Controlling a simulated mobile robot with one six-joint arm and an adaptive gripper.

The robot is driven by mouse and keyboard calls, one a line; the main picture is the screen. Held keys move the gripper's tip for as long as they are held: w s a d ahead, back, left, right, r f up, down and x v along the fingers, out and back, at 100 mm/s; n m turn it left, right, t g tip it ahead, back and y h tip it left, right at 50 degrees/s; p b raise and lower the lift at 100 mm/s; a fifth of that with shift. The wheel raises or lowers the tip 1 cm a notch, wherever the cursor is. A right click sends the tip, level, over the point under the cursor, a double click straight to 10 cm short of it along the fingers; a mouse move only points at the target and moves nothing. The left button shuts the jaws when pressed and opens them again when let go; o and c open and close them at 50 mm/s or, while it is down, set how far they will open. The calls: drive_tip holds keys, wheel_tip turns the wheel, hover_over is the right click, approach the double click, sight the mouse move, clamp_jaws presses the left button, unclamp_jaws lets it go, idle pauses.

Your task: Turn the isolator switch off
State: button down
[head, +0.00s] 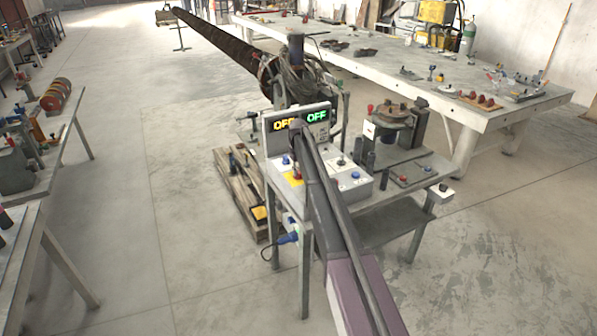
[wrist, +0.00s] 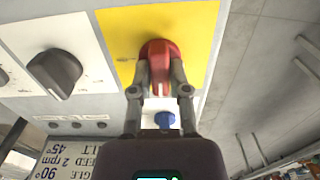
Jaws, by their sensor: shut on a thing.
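The isolator switch is a red rotary knob (wrist: 158,48) on a yellow plate (wrist: 116,38), near the edge of the control box. In the wrist view my gripper (wrist: 160,72) has one finger on each side of the knob's raised grip and is shut on it. The grip lies roughly in line with the fingers, up and down in the picture. In the head view the yellow plate (head: 289,179) shows on the control box (head: 350,184), left of my arm. My arm hides most of my gripper there.
A display (head: 316,115) behind the box reads OFF in yellow and OFF in green. A black knob (wrist: 55,72) and a blue button (wrist: 165,119) are near the switch. A vise-like fixture (head: 396,120) stands right of the box. Open floor (head: 190,230) lies left.

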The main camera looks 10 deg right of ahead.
idle(0.3)
drive_tip(key=c, duration=0.6)
unclamp_jaws()
drive_tip(key=shift+m, duration=0.3)
